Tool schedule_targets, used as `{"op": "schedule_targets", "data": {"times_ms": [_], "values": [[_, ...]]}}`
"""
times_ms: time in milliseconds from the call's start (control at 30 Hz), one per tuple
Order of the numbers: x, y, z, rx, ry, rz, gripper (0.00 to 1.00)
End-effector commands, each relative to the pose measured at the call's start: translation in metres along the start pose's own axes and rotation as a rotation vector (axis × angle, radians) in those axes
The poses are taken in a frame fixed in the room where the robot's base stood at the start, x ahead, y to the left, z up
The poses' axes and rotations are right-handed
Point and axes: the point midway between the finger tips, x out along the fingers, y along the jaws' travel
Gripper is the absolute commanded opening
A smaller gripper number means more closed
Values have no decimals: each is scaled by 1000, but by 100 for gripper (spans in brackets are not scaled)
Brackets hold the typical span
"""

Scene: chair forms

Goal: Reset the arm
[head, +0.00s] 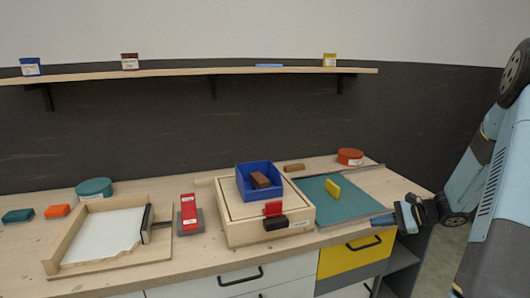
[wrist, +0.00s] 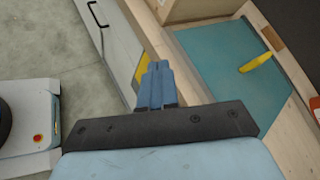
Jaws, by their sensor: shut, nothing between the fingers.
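My gripper (head: 405,216) is at the right front edge of the workbench (head: 190,262) in the head view, at the end of my light-blue arm. In the wrist view its blue fingers (wrist: 156,84) are together with nothing between them. They are beside the bench's front edge, near the yellow drawer.
A wooden box (head: 240,233) with a blue bin (head: 243,184) stands left of the mat. A shelf (head: 200,74) spans the wall. Open floor (wrist: 45,40) lies before the drawers.

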Motion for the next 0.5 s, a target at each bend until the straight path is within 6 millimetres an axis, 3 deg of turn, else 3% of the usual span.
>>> {"op": "schedule_targets", "data": {"times_ms": [100, 500], "values": [[4, 0, 36, -100, 32, 95, 0], [3, 20, 138, -421, 150, 374, 0]]}}
